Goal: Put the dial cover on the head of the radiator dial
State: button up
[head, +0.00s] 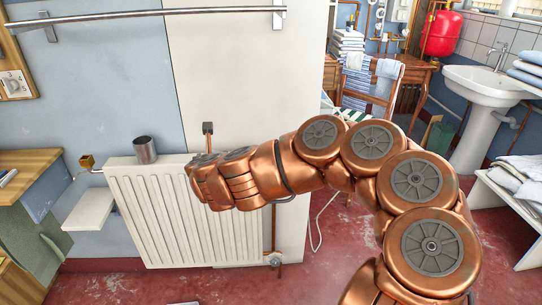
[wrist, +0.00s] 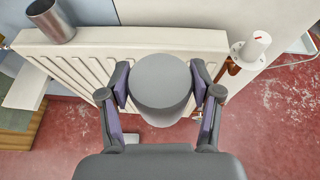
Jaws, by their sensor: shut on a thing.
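The dial cover (wrist: 162,82) is a plain grey, round, cup-like piece in the middle of the wrist view. My gripper (wrist: 160,90) is shut on it, with one purple-padded finger on each side. The radiator dial (wrist: 254,48) is a white, tapered knob with a small red mark on its top, at the right end of the radiator. The cover is apart from the dial, to its left in the wrist view. In the head view my copper arm hides the dial, the held cover and the fingers.
The white ribbed radiator (head: 165,215) stands against the wall. A metal cup (head: 145,150) stands near its left end, also seen in the wrist view (wrist: 50,20). A wall rail (head: 150,14) runs above. A chair (head: 375,85) and sink (head: 490,85) are at the right.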

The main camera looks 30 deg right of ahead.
notch_tip(320, 180, up, 7)
jog(key=p, duration=0.5)
jog(key=shift+f+p, duration=0.15)
jog(key=shift+p, duration=0.15)
jog(key=shift+f, duration=0.2)
